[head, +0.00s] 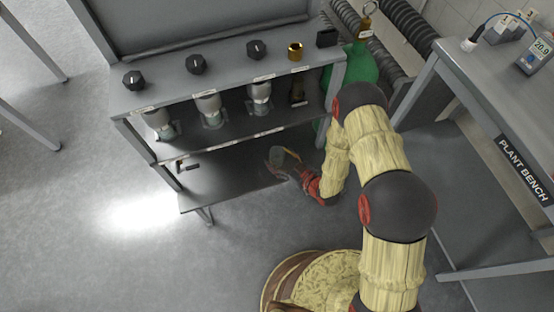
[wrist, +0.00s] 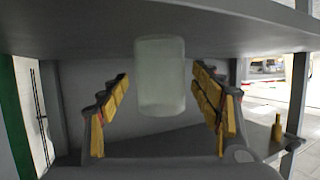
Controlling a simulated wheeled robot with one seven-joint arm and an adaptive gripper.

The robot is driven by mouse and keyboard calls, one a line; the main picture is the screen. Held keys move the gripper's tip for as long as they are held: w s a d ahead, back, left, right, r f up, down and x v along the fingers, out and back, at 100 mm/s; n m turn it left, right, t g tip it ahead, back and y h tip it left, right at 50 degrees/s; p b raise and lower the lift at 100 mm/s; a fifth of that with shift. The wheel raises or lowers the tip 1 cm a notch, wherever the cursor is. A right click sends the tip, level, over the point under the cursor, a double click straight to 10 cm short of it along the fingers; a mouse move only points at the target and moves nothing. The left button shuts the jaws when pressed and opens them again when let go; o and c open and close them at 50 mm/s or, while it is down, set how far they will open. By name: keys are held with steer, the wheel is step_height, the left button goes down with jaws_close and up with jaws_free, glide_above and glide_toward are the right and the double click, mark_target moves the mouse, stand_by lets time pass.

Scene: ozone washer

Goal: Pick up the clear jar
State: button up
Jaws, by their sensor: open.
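The clear jar (wrist: 160,80) is a pale, frosted-looking cylinder in the middle of the wrist view, upright in that picture. My gripper (wrist: 161,112) is open, with a yellow-padded finger on each side of the jar and visible gaps between pads and jar. In the head view the jar (head: 276,156) is small and greyish, at the lower shelf of the bench. My gripper (head: 284,164) reaches in there from the right, its fingers by the jar. I cannot tell from these views whether the jar touches the shelf.
The lower shelf (head: 215,180) lies under a middle shelf (head: 235,125) holding several glass-and-metal units. Knobs line the top panel (head: 225,65). A green cylinder (head: 362,68) stands behind my arm. Floor at left is clear.

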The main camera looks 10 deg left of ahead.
steer(key=shift+w+a+f, duration=0.25)
steer(key=shift+w+a, duration=0.1)
steer(key=shift+a, duration=0.15)
steer(key=shift+c, duration=0.4)
steer(key=c, duration=1.3)
